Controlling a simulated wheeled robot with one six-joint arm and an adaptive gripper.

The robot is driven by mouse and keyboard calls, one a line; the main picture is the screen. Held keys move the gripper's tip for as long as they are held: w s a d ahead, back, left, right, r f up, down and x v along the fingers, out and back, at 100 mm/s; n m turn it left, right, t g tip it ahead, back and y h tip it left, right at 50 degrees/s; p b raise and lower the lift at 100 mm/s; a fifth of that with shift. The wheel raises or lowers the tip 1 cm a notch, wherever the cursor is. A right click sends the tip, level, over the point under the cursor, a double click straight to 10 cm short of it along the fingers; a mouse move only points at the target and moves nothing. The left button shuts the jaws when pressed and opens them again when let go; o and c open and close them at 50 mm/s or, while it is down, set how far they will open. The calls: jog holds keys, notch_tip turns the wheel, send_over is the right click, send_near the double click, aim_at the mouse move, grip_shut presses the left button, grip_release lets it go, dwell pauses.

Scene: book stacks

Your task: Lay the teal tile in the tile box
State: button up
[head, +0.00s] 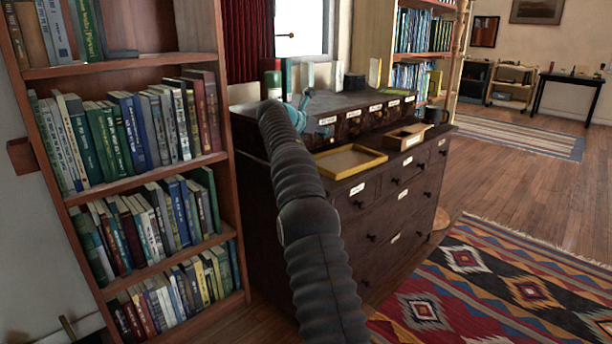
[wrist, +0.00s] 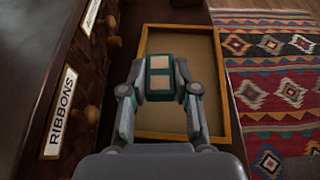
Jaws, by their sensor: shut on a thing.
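My gripper (wrist: 159,74) is shut on the teal tile (wrist: 159,97), which shows between the fingers with two pale patches on its face. In the wrist view they are in front of a shallow yellow-rimmed tray (wrist: 221,95). The tray also shows on the cabinet top in the head view (head: 345,174), with a bare tan floor. A small open brown box (head: 407,139) stands behind it to the right. I cannot tell for sure which is the tile box. In the head view my gripper (head: 304,100) is at the raised drawer unit, left of and behind the tray, partly hidden by my arm.
The dark cabinet (head: 385,205) carries a raised row of small labelled drawers (head: 352,121), whose knobs and "RIBBONS" label (wrist: 61,112) are close on the left in the wrist view. A dark mug (head: 436,114) stands beyond the brown box. A bookcase (head: 150,172) is at left.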

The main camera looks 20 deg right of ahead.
jog(key=s+a+f+b, duration=0.1)
jog(key=a+f+b, duration=0.1)
jog(key=a, duration=0.1)
jog(key=s+a+f+b, duration=0.1)
jog(key=s+a+f, duration=0.1)
jog(key=a, duration=0.1)
jog(key=s+a+f+b, duration=0.2)
jog(key=a, duration=0.1)
jog(key=shift+f+b, duration=0.1)
jog(key=shift+b, duration=0.2)
jog(key=shift+f+b, duration=0.6)
jog(key=shift+f, duration=1.35)
jog(key=shift+f, duration=0.15)
jog(key=o, duration=0.8)
jog(key=shift+o, duration=0.2)
jog(key=shift+a+r, duration=0.15)
jog(key=shift+r, duration=0.1)
jog(key=p+v, duration=0.1)
jog(key=v, duration=1)
jog(key=shift+a, duration=0.3)
jog(key=shift+s, duration=0.15)
